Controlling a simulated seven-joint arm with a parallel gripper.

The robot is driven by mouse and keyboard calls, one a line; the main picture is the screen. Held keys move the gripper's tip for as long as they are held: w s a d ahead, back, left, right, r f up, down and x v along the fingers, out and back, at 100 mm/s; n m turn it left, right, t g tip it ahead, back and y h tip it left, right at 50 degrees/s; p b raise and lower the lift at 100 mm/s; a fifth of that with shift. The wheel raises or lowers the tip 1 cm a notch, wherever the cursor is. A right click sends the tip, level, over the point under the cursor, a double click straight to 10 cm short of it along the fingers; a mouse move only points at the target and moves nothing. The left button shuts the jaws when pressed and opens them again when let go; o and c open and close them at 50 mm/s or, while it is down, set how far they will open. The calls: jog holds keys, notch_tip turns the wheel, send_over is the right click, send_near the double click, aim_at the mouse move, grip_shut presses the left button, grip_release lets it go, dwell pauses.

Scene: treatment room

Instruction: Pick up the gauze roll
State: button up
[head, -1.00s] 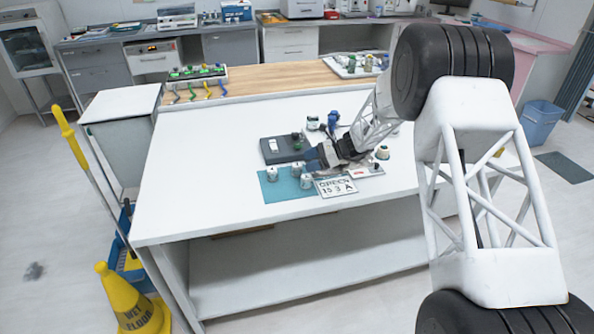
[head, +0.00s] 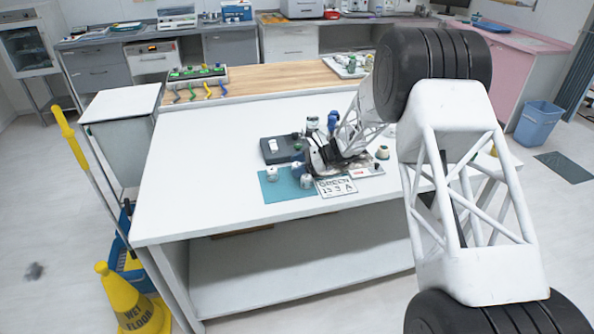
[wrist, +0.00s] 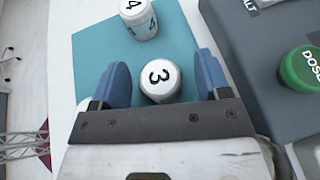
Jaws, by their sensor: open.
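In the wrist view a white round-topped cylinder marked 3 (wrist: 160,82) appears between the two blue fingers of my gripper (wrist: 162,78), with gaps at both sides. A second white cylinder marked 4 (wrist: 141,20) stands beyond it. Both are on a teal mat (wrist: 90,62). I cannot tell from the pictures which thing is the gauze roll. In the head view my gripper (head: 316,166) is over the right part of the mat (head: 272,191), and its fingers are hard to make out. Small white cylinders (head: 272,173) stand on the mat there.
A dark grey device (head: 283,149) stands behind the mat. A green-capped item (wrist: 303,68) is at right in the wrist view. A card reading GREEN (head: 337,186) lies at the table's front. The white table's (head: 200,170) left part is clear.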

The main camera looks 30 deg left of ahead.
aim_at(298, 165)
jog(key=shift+c, duration=0.5)
jog(key=c, duration=0.9)
jog(key=shift+r, duration=0.15)
notch_tip(298, 165, up, 10)
jog(key=shift+f, duration=0.15)
dwell(0.6)
jog(key=w+d+f+m+t+y, duration=0.1)
jog(key=w+d+m+t, duration=0.3)
jog(key=w+d, duration=0.3)
jog(key=w+d+f+m+t+y, duration=0.1)
jog(key=w+d+m+t, duration=0.4)
jog(key=w, duration=1)
jog(key=d+t, duration=0.1)
jog(key=d, duration=0.2)
jog(key=shift+w+d+f, duration=0.15)
jog(key=shift+w+f, duration=0.05)
